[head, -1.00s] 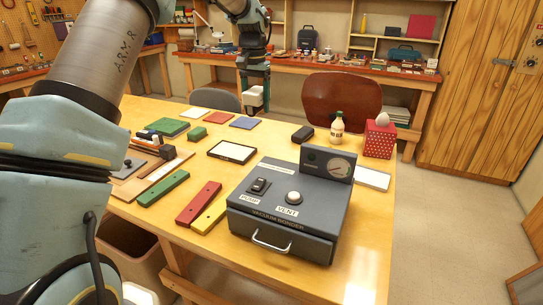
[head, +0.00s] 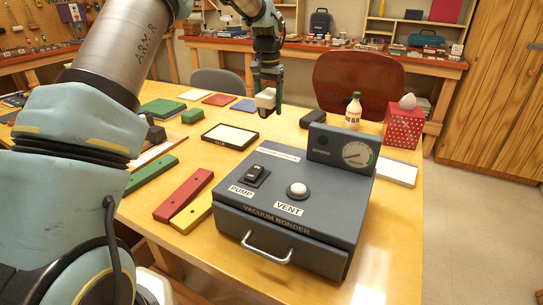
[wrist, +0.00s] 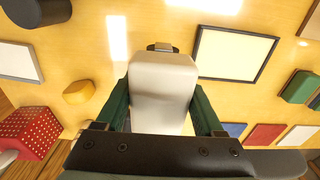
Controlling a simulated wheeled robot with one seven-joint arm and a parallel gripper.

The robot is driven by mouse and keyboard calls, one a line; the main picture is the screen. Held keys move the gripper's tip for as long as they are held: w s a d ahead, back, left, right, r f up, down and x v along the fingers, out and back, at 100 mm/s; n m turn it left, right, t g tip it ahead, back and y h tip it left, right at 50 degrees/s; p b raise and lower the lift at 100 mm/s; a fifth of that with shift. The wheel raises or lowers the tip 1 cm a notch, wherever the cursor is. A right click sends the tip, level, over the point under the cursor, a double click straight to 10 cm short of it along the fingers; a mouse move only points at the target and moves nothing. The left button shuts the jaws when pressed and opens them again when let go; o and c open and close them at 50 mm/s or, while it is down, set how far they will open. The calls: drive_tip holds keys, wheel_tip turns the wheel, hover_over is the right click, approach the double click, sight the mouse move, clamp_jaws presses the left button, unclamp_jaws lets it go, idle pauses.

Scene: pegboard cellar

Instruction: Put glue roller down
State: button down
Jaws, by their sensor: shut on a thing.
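The glue roller (wrist: 162,85) has a cream-white body with a small dark end at the top of the wrist view. My gripper (wrist: 163,105) is shut on it, with one green finger on each side. In the head view the roller (head: 266,99) shows as a pale block at my gripper (head: 268,104), over the far part of the table. The black-framed tray with a white inside (head: 230,136) lies in front and to its left; it also shows in the wrist view (wrist: 236,55), beside the roller. The gap between roller and table is hard to judge.
The grey vacuum bonder (head: 292,205) fills the near right of the table (head: 395,245). A dark block (head: 312,118), a glue bottle (head: 353,110) and a red dotted box (head: 403,126) stand to the right. Red (head: 184,195) and yellow bars lie at left. Bare tabletop surrounds the roller.

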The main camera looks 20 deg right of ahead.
drive_tip(key=f, duration=0.1)
drive_tip(key=f+b, duration=0.1)
drive_tip(key=f, duration=0.1)
drive_tip(key=shift+w+d, duration=0.15)
drive_tip(key=shift+w, duration=0.05)
wheel_tip(320, 180, down, 10)
drive_tip(key=p, duration=0.2)
drive_tip(key=shift+p, duration=0.3)
unclamp_jaws()
drive_tip(key=shift+f, duration=0.15)
